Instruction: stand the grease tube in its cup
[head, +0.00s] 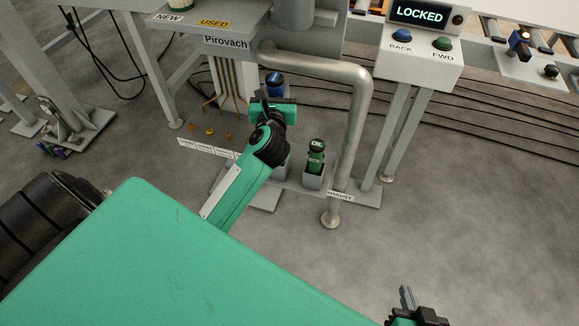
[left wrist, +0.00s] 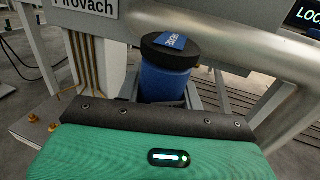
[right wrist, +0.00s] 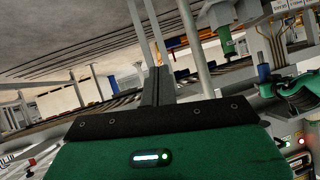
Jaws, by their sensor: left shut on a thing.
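The grease tube is a blue cylinder with a black cap end and a blue label; it stands about upright just beyond my left palm in the left wrist view (left wrist: 166,80). In the head view its blue top (head: 274,79) shows above my left gripper (head: 268,100). My left gripper is shut on the tube; its fingertips are hardly visible. A grey holder (head: 286,165) shows partly behind my left arm, low beside the oil bottle; I cannot tell whether it is the tube's cup. My right gripper (head: 406,298) is at the bottom edge, its fingers together and empty (right wrist: 155,86).
A green oil bottle (head: 316,155) stands in a grey cup (head: 313,181) to the right. A thick bent pipe (head: 359,120) comes down beside it. The Pirovach machine (head: 225,42) is behind the tube. A control box (head: 424,55) reads LOCKED. The floor at right is clear.

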